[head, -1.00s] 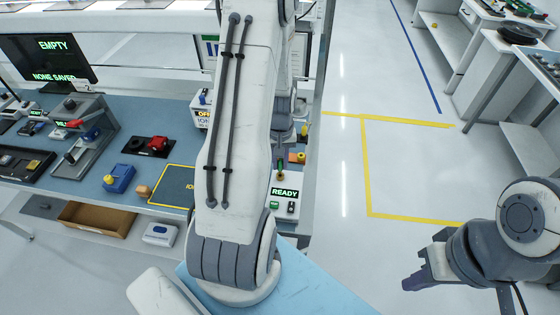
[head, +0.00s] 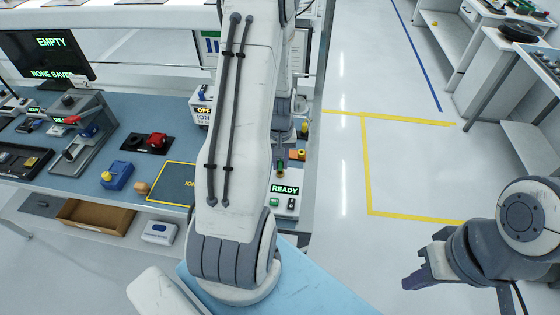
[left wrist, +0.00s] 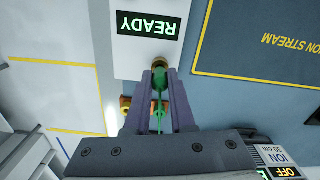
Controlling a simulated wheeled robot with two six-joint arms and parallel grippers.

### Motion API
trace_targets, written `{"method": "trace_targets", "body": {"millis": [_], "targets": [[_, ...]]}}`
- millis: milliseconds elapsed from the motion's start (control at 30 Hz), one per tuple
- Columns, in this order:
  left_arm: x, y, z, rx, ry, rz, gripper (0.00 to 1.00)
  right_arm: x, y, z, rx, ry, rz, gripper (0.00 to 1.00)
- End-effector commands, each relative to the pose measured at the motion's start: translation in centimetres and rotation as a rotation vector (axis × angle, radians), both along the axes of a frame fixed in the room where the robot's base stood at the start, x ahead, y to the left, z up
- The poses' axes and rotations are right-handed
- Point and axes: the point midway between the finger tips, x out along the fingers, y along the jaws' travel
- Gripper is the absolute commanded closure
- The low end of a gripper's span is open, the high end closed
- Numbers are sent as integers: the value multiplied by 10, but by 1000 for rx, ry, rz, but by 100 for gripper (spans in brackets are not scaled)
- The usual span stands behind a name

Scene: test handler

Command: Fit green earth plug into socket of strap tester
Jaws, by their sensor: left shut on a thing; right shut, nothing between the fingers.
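The strap tester is a white box with a lit READY display (head: 285,189); the tester (left wrist: 128,55) also shows in the left wrist view. A brass ring, the socket (left wrist: 160,62), is at its near edge there. My left gripper (left wrist: 161,92) is shut on the green earth plug (left wrist: 160,80), whose green cord trails back between the fingers. The plug's front end meets the ring; I cannot tell how deep it sits. In the head view my left arm hides most of this gripper. My right gripper (head: 415,281) is shut and empty over the floor at right.
A yellow-edged ION mat (head: 172,184) lies left of the tester. An orange and yellow part (head: 298,154) stands behind it. A blue box with a yellow knob (head: 117,176) and a red part (head: 157,140) are further left on the bench.

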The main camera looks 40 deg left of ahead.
Motion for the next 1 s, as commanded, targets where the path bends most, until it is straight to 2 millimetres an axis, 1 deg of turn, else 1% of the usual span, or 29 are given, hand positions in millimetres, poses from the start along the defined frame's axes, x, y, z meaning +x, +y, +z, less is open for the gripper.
{"method": "trace_targets", "body": {"millis": [367, 400, 467, 500, 833, 933, 1000], "targets": [[0, 0, -11, 0, 0, 0, 100, 0, 0, -8, 0, 0, 0, 100], [0, 0, -10, 0, 0, 0, 74, 0, 0, -8, 0, 0, 0, 100], [0, 0, -10, 0, 0, 0, 51, 0, 0, -7, 0, 0, 0, 100], [0, 0, -10, 0, 0, 0, 43, 0, 0, -7, 0, 0, 0, 100], [0, 0, -9, 1, -1, 0, 43, 0, 0, -8, 0, 0, -4, 100], [1, 1, -1, 1, -3, 0, 43, 0, 0, -10, 0, 0, -4, 100], [1, 1, 8, 3, -5, 0, 43, 0, 0, -12, 0, 0, -4, 100]]}}
